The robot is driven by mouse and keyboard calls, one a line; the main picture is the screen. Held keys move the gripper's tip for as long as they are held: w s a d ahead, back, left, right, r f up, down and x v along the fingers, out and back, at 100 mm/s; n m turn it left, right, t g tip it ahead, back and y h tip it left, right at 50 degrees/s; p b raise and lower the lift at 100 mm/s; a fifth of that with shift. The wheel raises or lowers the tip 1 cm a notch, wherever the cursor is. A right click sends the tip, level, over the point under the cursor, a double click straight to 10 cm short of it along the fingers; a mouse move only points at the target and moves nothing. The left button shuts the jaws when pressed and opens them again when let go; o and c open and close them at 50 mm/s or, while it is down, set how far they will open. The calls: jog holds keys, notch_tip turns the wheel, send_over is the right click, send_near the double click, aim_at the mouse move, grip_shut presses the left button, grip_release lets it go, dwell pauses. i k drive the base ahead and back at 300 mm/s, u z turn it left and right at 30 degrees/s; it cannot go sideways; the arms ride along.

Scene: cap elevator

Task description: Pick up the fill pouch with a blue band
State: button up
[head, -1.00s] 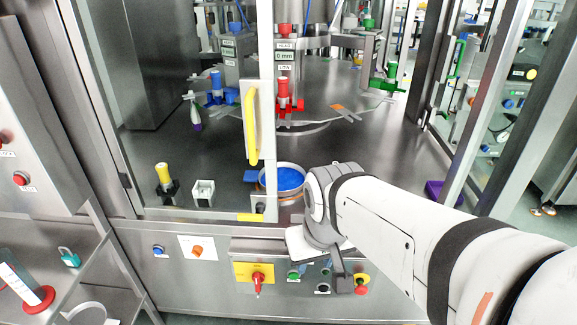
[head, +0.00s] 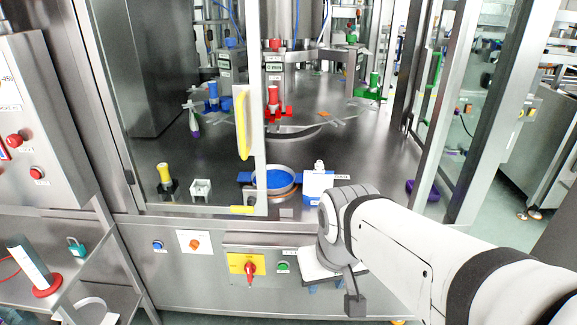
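A white pouch-like item with a spout on top (head: 318,184) stands on the machine deck, just right of the round tub with blue contents (head: 274,181). Blue shows along its lower edge; I cannot make out the band clearly. My gripper (head: 338,283) is lower and nearer, in front of the cabinet face below the deck edge. It is apart from the pouch. Its fingers are mostly hidden by the wrist, so I cannot tell whether they are open.
A glass door with a yellow handle (head: 241,125) stands left of the tub. Red (head: 273,105), blue and green stations stand deeper inside. A yellow-topped post (head: 164,178) is at left. The red knob (head: 250,270) is on the front panel. The deck right of the pouch is mostly clear.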

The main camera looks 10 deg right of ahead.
aim_at(316, 182)
jog(key=i, duration=0.9)
jog(key=u, duration=0.05)
